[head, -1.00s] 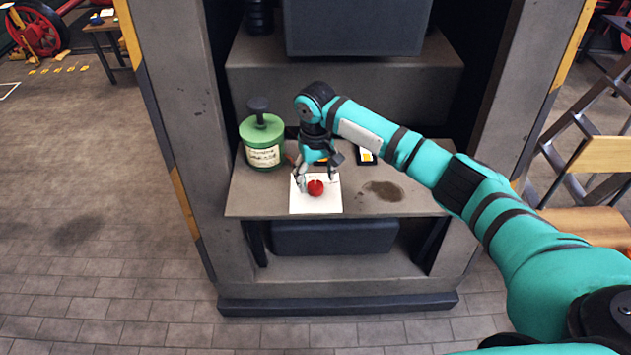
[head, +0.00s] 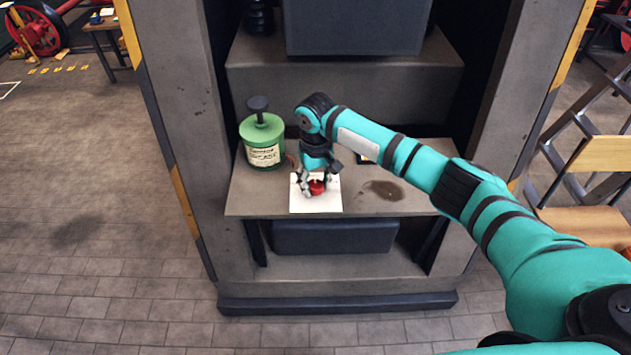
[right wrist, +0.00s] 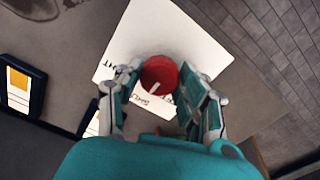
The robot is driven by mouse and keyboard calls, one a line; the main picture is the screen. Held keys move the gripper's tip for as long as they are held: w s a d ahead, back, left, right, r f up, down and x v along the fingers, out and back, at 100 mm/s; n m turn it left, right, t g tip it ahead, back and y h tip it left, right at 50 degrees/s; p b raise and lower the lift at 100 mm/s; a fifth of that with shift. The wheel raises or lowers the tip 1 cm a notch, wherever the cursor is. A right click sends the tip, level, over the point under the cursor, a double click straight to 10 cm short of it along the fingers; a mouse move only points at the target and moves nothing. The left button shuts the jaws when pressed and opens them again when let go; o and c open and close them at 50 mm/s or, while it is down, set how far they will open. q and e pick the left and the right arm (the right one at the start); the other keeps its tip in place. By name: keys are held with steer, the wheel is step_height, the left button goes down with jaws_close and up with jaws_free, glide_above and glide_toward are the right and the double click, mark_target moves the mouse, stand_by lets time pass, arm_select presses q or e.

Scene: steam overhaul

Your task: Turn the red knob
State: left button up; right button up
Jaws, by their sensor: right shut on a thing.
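The red knob (head: 317,188) sits on a white plate (head: 316,207) that lies on a grey shelf. In the right wrist view the knob (right wrist: 160,75) is round with a pale pointer mark on its top, and the white plate (right wrist: 200,48) carries partly hidden dark lettering. My right gripper (head: 316,189) reaches down over the plate, shut on the knob. In the right wrist view its fingers (right wrist: 160,92) stand on either side of the knob. My left gripper is not in view.
A green grease container (head: 262,142) with a dark knob on top stands on the shelf (head: 262,202) left of the plate. A dark stain (head: 383,190) lies to the right. A dark-framed card (right wrist: 20,88) lies near the plate. Cabinet walls flank the shelf.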

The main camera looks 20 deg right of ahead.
mark_target(316, 184)
steer(key=shift+r+n+p, duration=0.2)
steer(key=shift+n+p, duration=0.7)
steer(key=shift+p, duration=0.2)
steer(key=n+p, duration=0.2)
steer(key=shift+n, duration=0.3)
steer(key=n+p, duration=0.1)
steer(key=n, duration=0.2)
steer(key=shift+f+n, duration=0.1)
steer(key=shift+n, duration=0.2)
steer(key=shift+n+p, duration=0.65)
steer(key=shift+n, duration=1.25)
steer(key=shift+f, duration=0.1)
steer(key=o, duration=1.2)
steer(key=shift+r, duration=0.2)
step_height(316, 184, up, 12)
steer(key=shift+f, duration=0.15)
